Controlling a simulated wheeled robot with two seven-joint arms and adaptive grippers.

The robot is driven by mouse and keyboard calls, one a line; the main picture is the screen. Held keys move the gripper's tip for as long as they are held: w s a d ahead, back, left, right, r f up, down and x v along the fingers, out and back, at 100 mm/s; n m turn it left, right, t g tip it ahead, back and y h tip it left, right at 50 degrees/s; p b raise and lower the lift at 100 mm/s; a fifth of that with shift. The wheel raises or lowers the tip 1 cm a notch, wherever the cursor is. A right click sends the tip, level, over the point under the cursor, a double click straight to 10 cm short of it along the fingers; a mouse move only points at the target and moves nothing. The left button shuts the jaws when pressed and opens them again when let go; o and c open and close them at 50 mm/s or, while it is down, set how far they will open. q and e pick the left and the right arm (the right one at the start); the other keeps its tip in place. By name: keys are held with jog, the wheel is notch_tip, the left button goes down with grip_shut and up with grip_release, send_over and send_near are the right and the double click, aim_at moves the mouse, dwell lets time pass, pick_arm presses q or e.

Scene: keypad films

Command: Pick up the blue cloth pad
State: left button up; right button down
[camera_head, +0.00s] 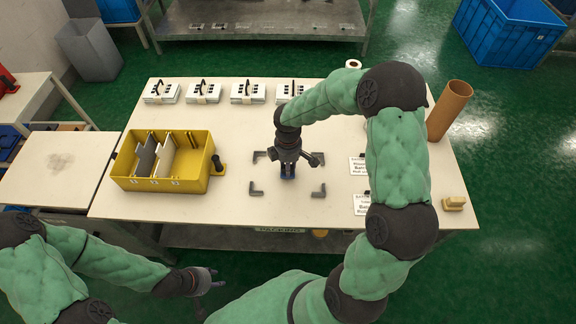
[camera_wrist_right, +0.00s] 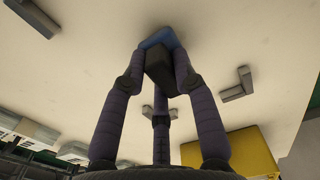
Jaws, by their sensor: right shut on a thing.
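The blue cloth pad (camera_head: 288,175) is on or just above the table, between the grey corner brackets; I cannot tell whether it touches the top. My right gripper (camera_head: 288,164) points down over it and hides much of it. In the right wrist view the blue pad (camera_wrist_right: 158,38) shows at the fingertips, with a dark block under the blue part between the fingers. The right gripper (camera_wrist_right: 160,65) is shut on it. My left gripper (camera_head: 208,281) is empty, its fingers apart, in front of the table's near edge.
A yellow divided bin (camera_head: 190,184) stands left of the pad, with a small dark object at its right. Several white keypad units (camera_head: 204,93) line the back edge. A brown tube (camera_head: 449,111), labelled cards (camera_head: 361,204) and a yellowish block (camera_head: 454,204) are on the right.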

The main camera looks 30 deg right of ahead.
jog(key=s+a+r+p, duration=0.5)
jog(key=s+a+r, duration=0.4)
jog(key=a+r, duration=0.1)
jog(key=shift+s+r+p, duration=0.25)
jog(key=shift+r+p, duration=0.1)
jog(key=shift+r, duration=0.5)
jog(key=shift+a, duration=0.1)
